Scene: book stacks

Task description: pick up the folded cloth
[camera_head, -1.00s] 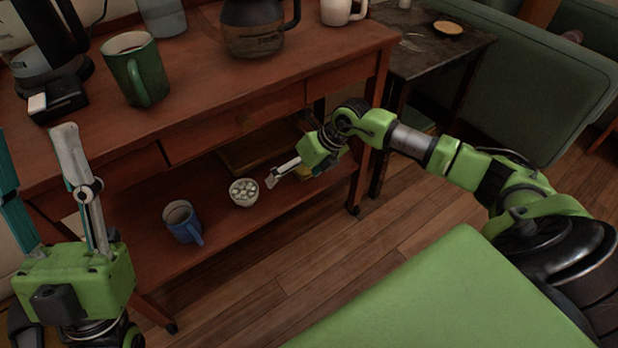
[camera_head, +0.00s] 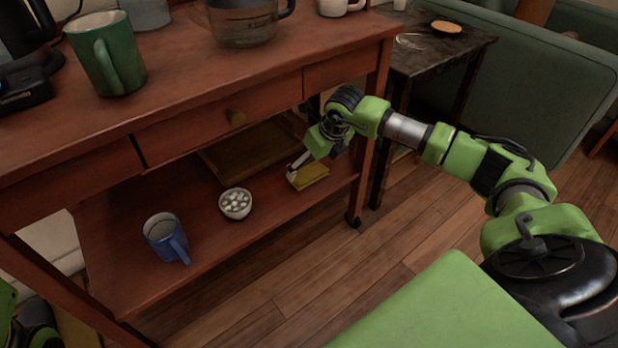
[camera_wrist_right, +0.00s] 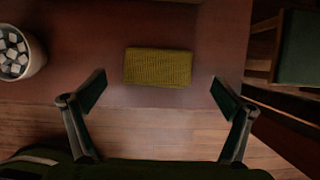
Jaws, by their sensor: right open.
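The folded cloth (camera_head: 312,178) is yellow-olive and lies flat on the lower shelf of the wooden table, near its right end. In the right wrist view the cloth (camera_wrist_right: 158,67) is a neat rectangle, with its long side across the picture. My right gripper (camera_head: 303,161) is above the cloth and hides part of it in the head view. In the right wrist view its two fingers (camera_wrist_right: 157,88) are spread wide, one to each side of the cloth, with nothing between them. My left gripper's fingers are out of view.
On the same shelf a white bowl of pale cubes (camera_head: 235,204) and a blue mug (camera_head: 166,238) stand left of the cloth. A wooden tray (camera_head: 250,155) lies behind. The tabletop and drawer (camera_head: 215,118) overhang the shelf. A table leg (camera_head: 366,185) stands at the right.

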